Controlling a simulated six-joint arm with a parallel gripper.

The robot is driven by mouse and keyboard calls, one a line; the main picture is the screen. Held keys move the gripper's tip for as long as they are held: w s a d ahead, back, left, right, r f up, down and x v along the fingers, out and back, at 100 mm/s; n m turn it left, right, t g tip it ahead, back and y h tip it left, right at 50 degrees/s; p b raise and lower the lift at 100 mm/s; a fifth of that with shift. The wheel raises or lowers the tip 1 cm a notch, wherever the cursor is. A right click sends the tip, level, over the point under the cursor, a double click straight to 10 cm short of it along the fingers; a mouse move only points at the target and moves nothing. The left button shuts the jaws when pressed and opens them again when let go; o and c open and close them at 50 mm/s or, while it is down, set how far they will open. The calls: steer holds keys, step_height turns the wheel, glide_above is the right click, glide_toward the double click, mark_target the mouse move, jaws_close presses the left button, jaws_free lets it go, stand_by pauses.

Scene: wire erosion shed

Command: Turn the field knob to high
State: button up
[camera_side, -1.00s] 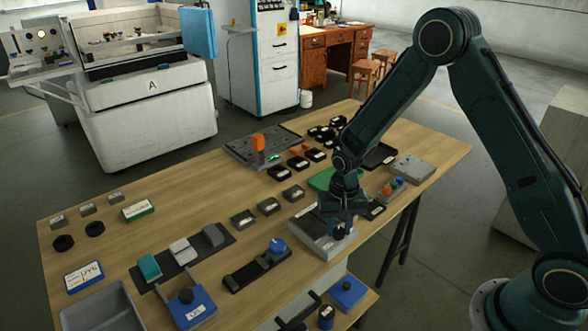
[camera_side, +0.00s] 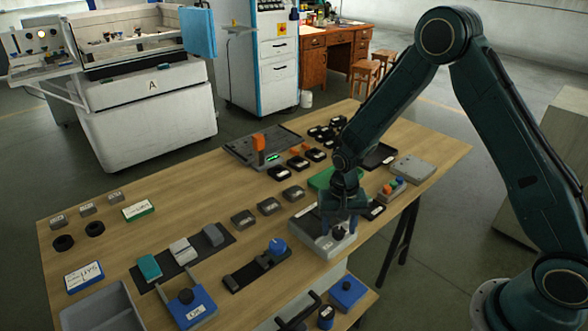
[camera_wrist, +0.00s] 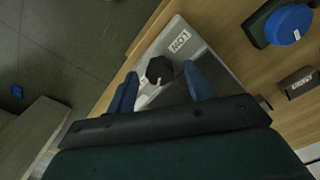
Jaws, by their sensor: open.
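A dark knob (camera_side: 338,233) sits on a light grey box (camera_side: 313,236) near the table's front edge. In the wrist view the knob (camera_wrist: 159,68) has a small pale mark on its lower side. A white label, seemingly reading LOW (camera_wrist: 180,41), lies on the box beyond the knob; no high label is readable. My gripper (camera_side: 339,228) is over the box at the knob. In the wrist view its two blue fingers (camera_wrist: 160,90) are apart, with the knob between and slightly ahead of them. I cannot tell whether they touch it.
A blue knob (camera_side: 277,246) on a black base stands left of the box. Small dark labelled trays (camera_side: 268,206) lie behind it. A green mat (camera_side: 321,179) and a grey block with coloured buttons (camera_side: 392,187) are close to my arm. The floor lies past the front edge.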

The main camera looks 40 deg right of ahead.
mark_target(339, 229)
step_height(339, 229, up, 14)
steer(key=shift+f, duration=0.2)
stand_by(0.5)
steer(key=s+r+n+t, duration=0.3)
steer(key=s+r, duration=0.7)
steer(key=r, duration=0.3)
steer(key=s+r+n+t, duration=0.2)
steer(key=s+r+n, duration=0.2)
steer(key=s, duration=0.9)
steer(key=shift+s+t, duration=0.3)
steer(key=shift+s, duration=0.1)
